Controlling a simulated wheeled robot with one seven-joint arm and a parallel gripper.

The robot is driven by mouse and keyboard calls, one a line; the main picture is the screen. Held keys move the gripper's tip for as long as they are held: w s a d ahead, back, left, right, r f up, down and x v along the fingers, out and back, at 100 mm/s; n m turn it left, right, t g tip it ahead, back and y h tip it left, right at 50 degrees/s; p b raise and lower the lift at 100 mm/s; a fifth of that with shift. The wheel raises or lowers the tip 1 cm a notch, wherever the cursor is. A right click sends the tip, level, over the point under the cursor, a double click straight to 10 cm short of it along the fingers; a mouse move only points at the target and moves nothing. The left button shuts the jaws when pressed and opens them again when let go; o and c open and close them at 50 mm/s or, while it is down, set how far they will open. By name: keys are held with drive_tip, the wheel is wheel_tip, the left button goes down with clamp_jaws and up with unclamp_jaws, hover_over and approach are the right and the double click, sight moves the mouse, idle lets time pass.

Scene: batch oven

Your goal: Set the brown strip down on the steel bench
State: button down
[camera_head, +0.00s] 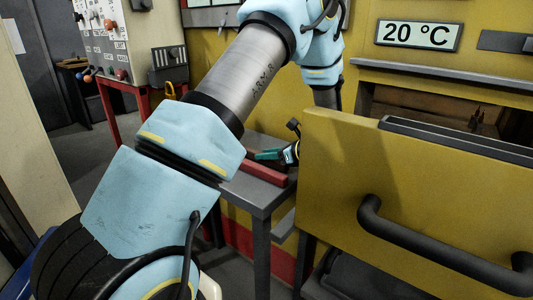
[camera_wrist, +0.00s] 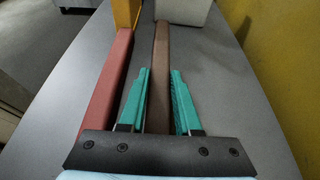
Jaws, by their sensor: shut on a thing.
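The brown strip (camera_wrist: 160,58) runs lengthwise between the teal fingers of my gripper (camera_wrist: 159,85) in the wrist view. My gripper is shut on it. The strip is over the grey steel bench (camera_wrist: 222,85), roughly parallel to a red strip (camera_wrist: 108,80) on its left, with a gap between. I cannot tell whether the brown strip touches the bench. In the head view, my gripper (camera_head: 272,155) is low over the bench (camera_head: 247,192), just behind the red strip (camera_head: 262,169).
An orange-yellow upright piece (camera_wrist: 126,12) and a pale grey block (camera_wrist: 183,10) stand at the bench's far end. The yellow wall (camera_wrist: 285,65) borders the bench on the right. The oven's yellow front panel (camera_head: 400,190) with a black handle (camera_head: 430,250) stands right of the bench.

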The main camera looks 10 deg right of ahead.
drive_tip(key=shift+f+b, duration=0.2)
drive_tip(key=shift+b, duration=0.1)
drive_tip(key=c, duration=0.6)
unclamp_jaws()
drive_tip(key=shift+r, duration=0.1)
drive_tip(key=shift+r, duration=0.1)
drive_tip(key=shift+d+r+p, duration=0.1)
drive_tip(key=shift+p, duration=0.3)
drive_tip(key=b+v, duration=0.2)
drive_tip(key=v, duration=1)
drive_tip(key=shift+b, duration=0.35)
